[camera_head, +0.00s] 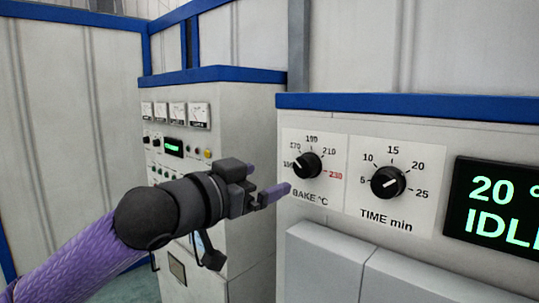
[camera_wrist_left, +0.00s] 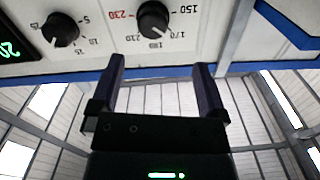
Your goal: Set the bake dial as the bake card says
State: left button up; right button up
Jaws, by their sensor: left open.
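The bake dial (camera_head: 307,165) is a black round knob with a white mark on a white plate labelled BAKE °C, with numbers from 150 to a red 230. No bake card is seen.
The TIME min dial (camera_head: 388,182) sits right of the bake dial. A dark display (camera_head: 496,203) reads 20 ° and a cut-off IDLE in green. Grey boxes (camera_head: 325,262) jut out below the dials. A meter cabinet (camera_head: 230,115) stands behind my left arm.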

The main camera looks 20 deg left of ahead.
aim_at(301, 169)
pick_arm(q)
jog(key=w+d, duration=0.1)
jog(key=w+d+p, duration=0.1)
jog(key=w, duration=0.1)
jog(key=shift+d+r+p, duration=0.25)
jog(key=shift+r+p, duration=0.05)
jog(key=x, duration=0.3)
jog(key=p+x, duration=0.1)
jog(key=shift+w+a+f, duration=0.15)
jog(key=shift+w+f, duration=0.05)
jog(key=shift+f, duration=0.05)
jog(key=shift+w, duration=0.15)
pick_arm(e)
jog(key=r, duration=0.1)
jog(key=s+r, duration=0.1)
jog(key=r, duration=0.1)
jog(key=shift+s+d+r, duration=0.1)
jog(key=shift+s+d, duration=0.15)
jog(key=shift+s, duration=0.1)
pick_arm(q)
jog(key=c, duration=1.3)
pick_arm(e)
jog(key=shift+w+r, duration=0.1)
